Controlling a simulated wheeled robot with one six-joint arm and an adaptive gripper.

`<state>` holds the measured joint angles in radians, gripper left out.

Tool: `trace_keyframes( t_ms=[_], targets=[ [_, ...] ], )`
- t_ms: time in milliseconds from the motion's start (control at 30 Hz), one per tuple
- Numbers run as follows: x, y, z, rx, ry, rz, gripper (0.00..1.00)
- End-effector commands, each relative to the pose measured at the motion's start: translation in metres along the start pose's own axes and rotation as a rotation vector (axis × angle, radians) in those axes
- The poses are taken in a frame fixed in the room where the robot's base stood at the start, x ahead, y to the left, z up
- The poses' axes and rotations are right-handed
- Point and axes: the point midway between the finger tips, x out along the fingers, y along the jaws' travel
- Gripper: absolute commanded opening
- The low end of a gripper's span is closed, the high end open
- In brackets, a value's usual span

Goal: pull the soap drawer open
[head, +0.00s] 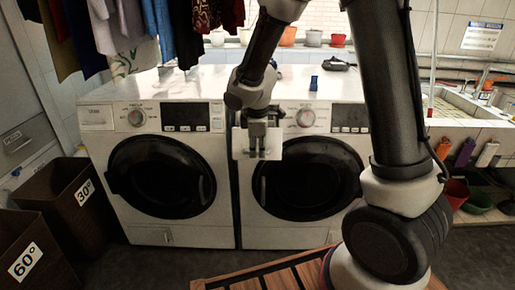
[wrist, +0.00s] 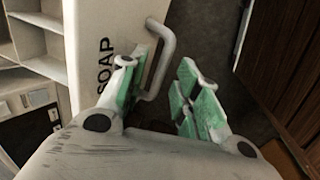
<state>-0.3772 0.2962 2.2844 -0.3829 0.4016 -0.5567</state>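The soap drawer (head: 239,146) stands out from the front of the right washing machine. In the wrist view its white front (wrist: 92,22) carries the word SOAP, and open compartments (wrist: 30,35) show behind it at the left. A grey bar handle (wrist: 168,45) juts from the front. My gripper (head: 262,153) is at the drawer front in the head view. In the wrist view my gripper (wrist: 158,72) is open, with green-padded fingers apart. One finger is on the drawer side of the bar, the other on the outer side; whether either touches it I cannot tell.
The left washing machine (head: 158,135) stands beside the right one (head: 320,150). A slatted wooden bench (head: 275,275) is low in front. Dark baskets (head: 85,195) stand at the left. A tiled sink (head: 455,105) is at the right.

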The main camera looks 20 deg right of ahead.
Motion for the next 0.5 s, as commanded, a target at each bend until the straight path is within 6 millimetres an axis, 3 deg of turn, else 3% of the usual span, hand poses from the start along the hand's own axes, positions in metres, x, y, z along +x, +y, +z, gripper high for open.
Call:
trace_keyframes(
  t_ms=[500],
  targets=[
    [-0.101, 0.0, -0.001, -0.002, 0.003, 0.002, 0.32]
  ],
)
